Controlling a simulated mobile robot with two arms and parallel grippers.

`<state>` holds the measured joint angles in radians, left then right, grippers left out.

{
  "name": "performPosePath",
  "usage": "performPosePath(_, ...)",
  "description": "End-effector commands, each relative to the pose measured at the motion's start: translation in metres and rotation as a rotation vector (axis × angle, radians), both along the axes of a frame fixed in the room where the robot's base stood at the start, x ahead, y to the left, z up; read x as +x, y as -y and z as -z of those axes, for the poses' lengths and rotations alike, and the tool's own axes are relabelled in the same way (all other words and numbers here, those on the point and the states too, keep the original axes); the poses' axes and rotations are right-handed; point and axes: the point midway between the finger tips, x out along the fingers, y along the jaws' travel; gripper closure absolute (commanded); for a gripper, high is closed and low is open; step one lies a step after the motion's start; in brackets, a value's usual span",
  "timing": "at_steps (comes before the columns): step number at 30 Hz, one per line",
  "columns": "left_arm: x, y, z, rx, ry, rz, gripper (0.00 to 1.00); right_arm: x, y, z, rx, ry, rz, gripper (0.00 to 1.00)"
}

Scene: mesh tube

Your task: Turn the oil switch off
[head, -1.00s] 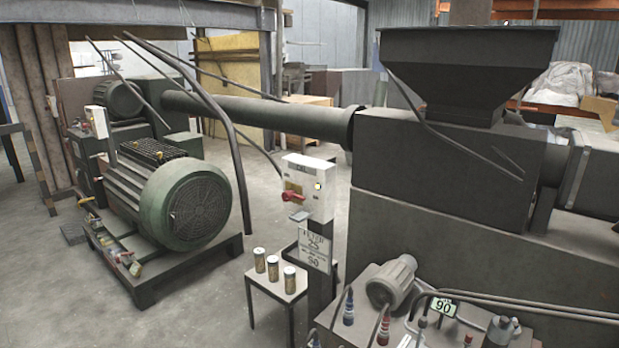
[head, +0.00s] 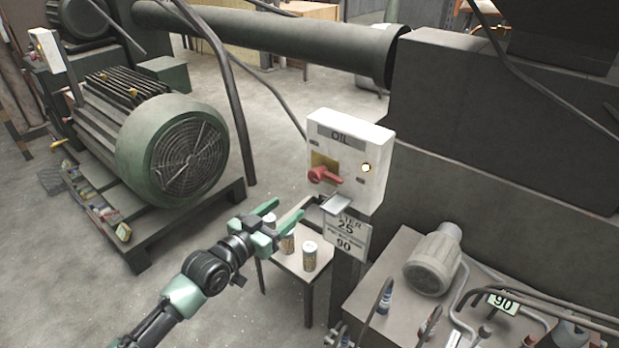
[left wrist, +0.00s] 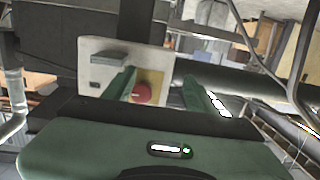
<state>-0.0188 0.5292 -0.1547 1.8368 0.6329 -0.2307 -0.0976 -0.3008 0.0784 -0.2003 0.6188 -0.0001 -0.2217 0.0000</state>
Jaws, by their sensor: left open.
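The oil switch box (head: 362,150) is white, marked OIL, and stands on a dark post near the middle of the head view. Its red rotary handle (head: 324,176) points to the right on a yellow plate, and a small light glows on the box's right side. My left gripper (head: 290,208) is open and empty, below and to the left of the red handle, apart from it. In the left wrist view the box (left wrist: 98,62) is ahead, and the red handle (left wrist: 142,92) shows between the open fingers (left wrist: 165,95). My right gripper is not in view.
A small table (head: 292,262) with several cans stands under my left gripper. A sign (head: 346,232) reading 25 and 90 hangs below the box. A large green motor (head: 170,150) is at left, and a grey pump unit (head: 434,260) at right.

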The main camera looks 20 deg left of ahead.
Motion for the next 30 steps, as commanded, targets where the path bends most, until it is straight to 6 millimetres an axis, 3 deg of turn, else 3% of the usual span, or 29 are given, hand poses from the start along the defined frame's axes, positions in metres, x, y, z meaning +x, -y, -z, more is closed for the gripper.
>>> performPosePath(1,-0.001,0.007,-0.025,-0.006,0.039,0.023,0.43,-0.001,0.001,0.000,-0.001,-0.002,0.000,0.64)
performPosePath(3,-0.003,0.014,-0.046,-0.014,0.074,0.044,0.43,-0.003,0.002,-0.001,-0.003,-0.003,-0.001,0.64)
performPosePath(6,0.000,0.019,-0.060,-0.021,0.095,0.057,0.43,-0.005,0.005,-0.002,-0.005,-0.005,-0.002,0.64)
performPosePath(19,0.059,0.040,-0.060,-0.022,0.094,0.057,0.43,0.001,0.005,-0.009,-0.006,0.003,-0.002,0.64)
performPosePath(30,0.069,0.044,-0.059,-0.019,0.094,0.057,0.43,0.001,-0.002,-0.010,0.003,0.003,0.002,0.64)
